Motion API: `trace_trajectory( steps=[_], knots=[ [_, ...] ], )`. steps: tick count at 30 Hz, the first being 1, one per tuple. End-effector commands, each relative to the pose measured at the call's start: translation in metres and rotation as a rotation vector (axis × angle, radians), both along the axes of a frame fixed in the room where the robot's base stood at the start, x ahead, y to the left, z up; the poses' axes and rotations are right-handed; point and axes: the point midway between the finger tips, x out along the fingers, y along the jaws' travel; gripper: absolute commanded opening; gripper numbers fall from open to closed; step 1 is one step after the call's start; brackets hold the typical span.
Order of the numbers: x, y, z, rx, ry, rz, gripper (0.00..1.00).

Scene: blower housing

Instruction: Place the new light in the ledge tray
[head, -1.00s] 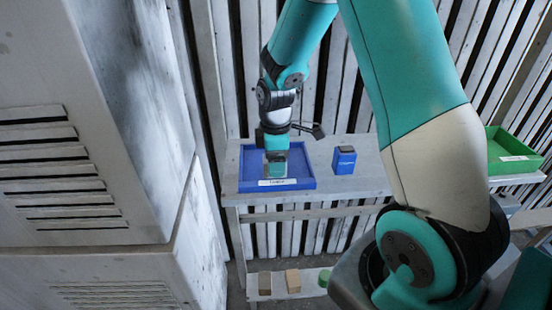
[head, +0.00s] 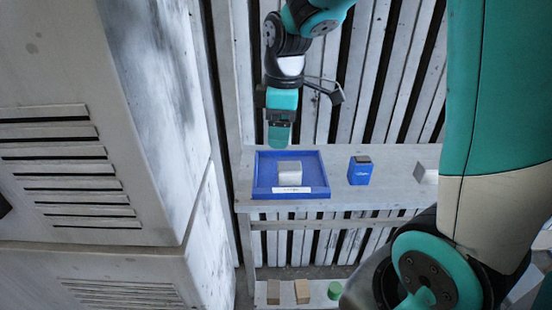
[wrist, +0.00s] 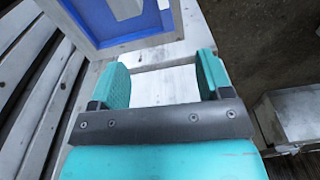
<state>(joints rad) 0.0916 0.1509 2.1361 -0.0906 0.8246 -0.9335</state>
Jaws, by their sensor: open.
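A pale grey cylinder (head: 289,173), which looks like the light, lies on the floor of the blue ledge tray (head: 262,178). The tray has a white label on its front wall and sits at the left end of the shelf. My gripper (head: 279,145) is above and behind the tray, apart from the cylinder. In the wrist view my gripper (wrist: 160,72) has its two teal fingers spread with nothing between them. The blue tray (wrist: 140,38) shows at the top of that view, with a pale piece partly cut off by the frame.
A blue box (head: 360,171) stands on the grey shelf (head: 400,185) right of the tray, with a pale block (head: 426,174) farther right. Brown blocks (head: 302,291) and a green piece (head: 339,290) sit on a lower shelf. A large vented grey housing (head: 90,120) fills the left.

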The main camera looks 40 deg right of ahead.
Motion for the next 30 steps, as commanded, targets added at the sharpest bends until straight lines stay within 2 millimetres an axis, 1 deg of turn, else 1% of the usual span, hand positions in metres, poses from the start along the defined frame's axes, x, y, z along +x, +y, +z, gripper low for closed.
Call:
trace_trajectory(
  steps=[1, 2, 3, 5, 6, 9, 12, 15, 30],
  knots=[
    [-0.019, 0.031, 0.01, 0.036, -0.017, -0.018, 0.72],
    [-0.033, 0.049, 0.014, 0.064, -0.021, -0.041, 0.72],
    [-0.053, 0.071, 0.018, 0.102, -0.019, -0.073, 0.72],
    [-0.084, 0.101, 0.024, 0.159, -0.008, -0.123, 0.72],
    [-0.104, 0.117, 0.026, 0.194, 0.006, -0.154, 0.72],
    [-0.148, 0.145, 0.029, 0.262, 0.048, -0.217, 0.72],
    [-0.175, 0.158, 0.03, 0.297, 0.082, -0.26, 0.72],
    [-0.183, 0.16, 0.03, 0.309, 0.095, -0.277, 0.72],
    [-0.182, 0.16, 0.03, 0.309, 0.096, -0.281, 0.72]
  ],
)
